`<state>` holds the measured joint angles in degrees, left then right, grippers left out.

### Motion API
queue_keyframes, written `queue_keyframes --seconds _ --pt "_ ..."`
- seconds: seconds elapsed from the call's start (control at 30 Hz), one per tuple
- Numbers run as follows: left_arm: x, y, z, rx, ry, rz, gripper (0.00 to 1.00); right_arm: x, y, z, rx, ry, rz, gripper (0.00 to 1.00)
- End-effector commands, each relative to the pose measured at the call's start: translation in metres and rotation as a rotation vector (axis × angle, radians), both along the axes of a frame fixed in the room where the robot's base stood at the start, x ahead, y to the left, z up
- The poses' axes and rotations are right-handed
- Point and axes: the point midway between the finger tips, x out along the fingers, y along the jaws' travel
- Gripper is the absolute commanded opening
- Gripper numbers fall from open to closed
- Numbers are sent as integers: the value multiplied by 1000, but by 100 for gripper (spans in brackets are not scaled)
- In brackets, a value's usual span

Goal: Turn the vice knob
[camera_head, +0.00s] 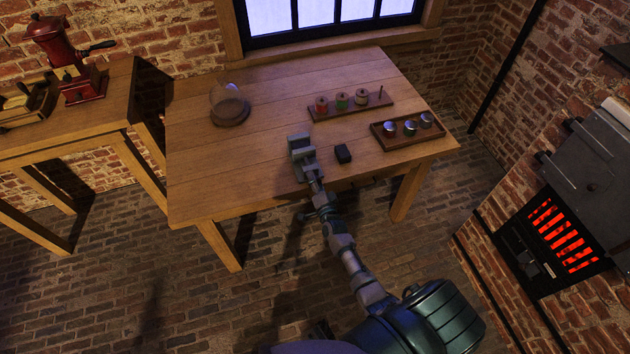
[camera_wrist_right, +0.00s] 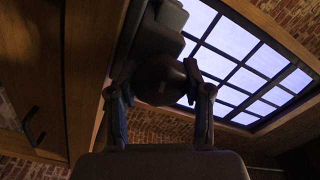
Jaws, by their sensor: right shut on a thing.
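A grey metal vice (camera_head: 299,145) stands at the front edge of the wooden table (camera_head: 240,165). My right gripper (camera_head: 313,180) reaches it from the front, low at the edge. In the right wrist view the vice body (camera_wrist_right: 157,45) rises above the gripper. The dark round vice knob (camera_wrist_right: 158,80) sits between the two fingers of my right gripper (camera_wrist_right: 160,90), which are shut on it. The knob is too small to make out in the head view. My left gripper is not in view.
A small black block (camera_head: 343,153) lies right of the vice. Behind are a rack of coloured spools (camera_head: 350,108) and a tray (camera_head: 408,142) with several jars. A glass dome (camera_head: 229,103) stands at the back left. A glowing stove (camera_head: 560,235) is at the right.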

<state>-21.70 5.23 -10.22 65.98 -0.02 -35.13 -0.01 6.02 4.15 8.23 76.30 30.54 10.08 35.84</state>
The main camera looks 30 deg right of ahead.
Motion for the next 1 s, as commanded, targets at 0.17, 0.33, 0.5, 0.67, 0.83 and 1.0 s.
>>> queue_keyframes --seconds 0.17,0.33,0.5,0.67,0.83,1.0 --pt "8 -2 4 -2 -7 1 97 -3 5 -11 139 -10 8 14" --pt "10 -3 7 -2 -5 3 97 -3 5 -11 241 -34 7 14" --pt "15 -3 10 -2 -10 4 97 -3 5 -11 307 -51 6 14" --pt "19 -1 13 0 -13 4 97 -3 5 -11 340 -59 6 14" --pt "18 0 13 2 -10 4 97 -3 5 -11 352 -62 7 14" --pt "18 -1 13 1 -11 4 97 -3 5 -10 352 -62 7 14"
